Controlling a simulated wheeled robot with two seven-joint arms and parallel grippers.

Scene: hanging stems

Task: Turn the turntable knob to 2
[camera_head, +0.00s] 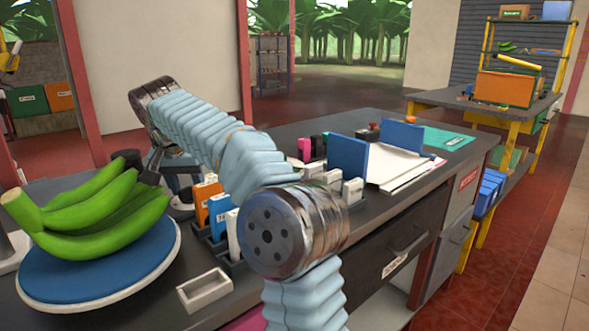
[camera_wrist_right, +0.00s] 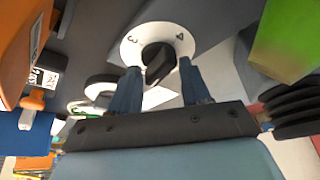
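A white round dial (camera_wrist_right: 184,40) with a black knob (camera_wrist_right: 157,62) shows in the right wrist view, with the digits 3 and 4 readable at its edge. My right gripper (camera_wrist_right: 158,67) is open, with its two blue fingers on either side of the knob and gaps visible between them and it. The digit 2 and the knob's exact pointing are not clear. In the head view, a blue turntable (camera_head: 95,275) carries a bunch of green bananas (camera_head: 95,210) at the left. My right arm reaches across the table and hides much of the area beside the turntable. My left gripper is not in view.
Orange, blue and white boxes (camera_head: 215,210) stand in a dark holder close to my right arm. A small white tray (camera_head: 204,290) lies near the table's front edge. A blue upright panel (camera_head: 347,157) and papers (camera_head: 395,165) are further right. A shelf table (camera_head: 500,110) stands behind.

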